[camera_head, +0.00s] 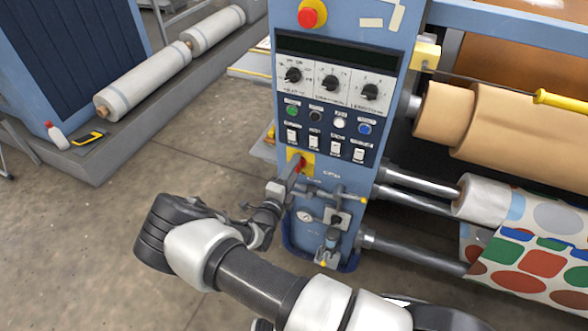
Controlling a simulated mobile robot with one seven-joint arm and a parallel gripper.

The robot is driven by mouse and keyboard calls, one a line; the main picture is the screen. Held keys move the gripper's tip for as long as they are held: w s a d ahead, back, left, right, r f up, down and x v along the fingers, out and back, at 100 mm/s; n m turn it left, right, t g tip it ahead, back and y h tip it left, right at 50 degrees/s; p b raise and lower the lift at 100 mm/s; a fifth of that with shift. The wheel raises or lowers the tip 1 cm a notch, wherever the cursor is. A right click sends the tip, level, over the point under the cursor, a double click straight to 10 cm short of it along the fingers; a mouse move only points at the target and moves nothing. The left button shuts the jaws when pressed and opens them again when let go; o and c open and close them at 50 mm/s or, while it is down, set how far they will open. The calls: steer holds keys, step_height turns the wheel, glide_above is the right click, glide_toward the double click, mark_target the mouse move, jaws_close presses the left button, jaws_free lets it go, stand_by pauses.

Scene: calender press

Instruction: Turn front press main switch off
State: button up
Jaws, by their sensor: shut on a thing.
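Above the switch are rocker switches, coloured buttons, three knobs (331,83) and a red emergency button (312,14). A gauge, pipes and valves (336,219) sit just below. Rollers with patterned fabric (530,255) are at right. Open floor (60,230) lies at left.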

stand_by(0.4)
steer(key=o, duration=1.1)
steer(key=shift+c, duration=0.2)
steer(key=p+v, duration=0.2)
steer(key=v, duration=1.5)
steer(key=shift+s, duration=0.25)
